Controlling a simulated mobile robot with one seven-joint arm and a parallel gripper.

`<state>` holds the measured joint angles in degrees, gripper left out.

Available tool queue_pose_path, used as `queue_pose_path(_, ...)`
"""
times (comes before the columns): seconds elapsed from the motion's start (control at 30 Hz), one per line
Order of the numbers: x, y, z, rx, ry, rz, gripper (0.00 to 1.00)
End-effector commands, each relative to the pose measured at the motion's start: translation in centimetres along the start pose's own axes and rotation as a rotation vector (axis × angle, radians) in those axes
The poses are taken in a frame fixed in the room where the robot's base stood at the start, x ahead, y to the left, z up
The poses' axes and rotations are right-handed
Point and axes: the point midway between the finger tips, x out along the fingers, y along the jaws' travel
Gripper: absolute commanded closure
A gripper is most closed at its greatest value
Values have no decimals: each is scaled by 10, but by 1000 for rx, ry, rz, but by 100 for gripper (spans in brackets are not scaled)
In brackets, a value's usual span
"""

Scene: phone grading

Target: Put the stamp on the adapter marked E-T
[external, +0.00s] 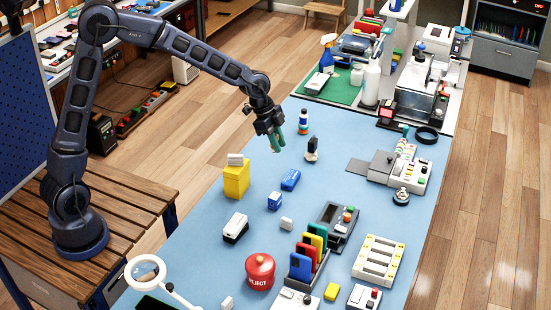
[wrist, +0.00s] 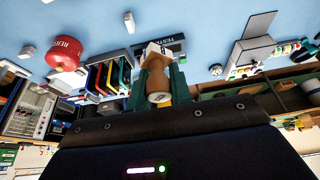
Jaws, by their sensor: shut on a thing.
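My gripper (external: 276,140) hangs above the far part of the blue table, with its green fingers pointing down. In the wrist view my gripper (wrist: 155,88) is shut on the stamp (wrist: 158,83), which has a wooden handle and a pale block with a dark mark at its far end. The stamp cannot be made out in the external view. Small white blocks that look like adapters stand apart from the gripper: one on the table middle (external: 287,223), one on the yellow box (external: 235,159), and one at the front (external: 227,303). No E-T mark can be read.
Blue boxes (external: 290,180), a red reject jar (external: 260,271), a phone rack (external: 301,266) and a tester (external: 335,222) stand on the table (external: 205,270). A dark upright item (external: 312,149) and a small bottle (external: 303,121) are right of my gripper.

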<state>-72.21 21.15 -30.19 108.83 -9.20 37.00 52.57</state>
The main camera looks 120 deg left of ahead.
Motion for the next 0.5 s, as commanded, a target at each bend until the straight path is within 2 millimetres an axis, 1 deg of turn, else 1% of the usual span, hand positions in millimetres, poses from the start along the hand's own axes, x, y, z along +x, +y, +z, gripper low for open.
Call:
queue_pose_path(0.17,30,1,13,-1,-3,4,100)
queue_pose_path(0.5,99,2,41,-1,-2,5,100)
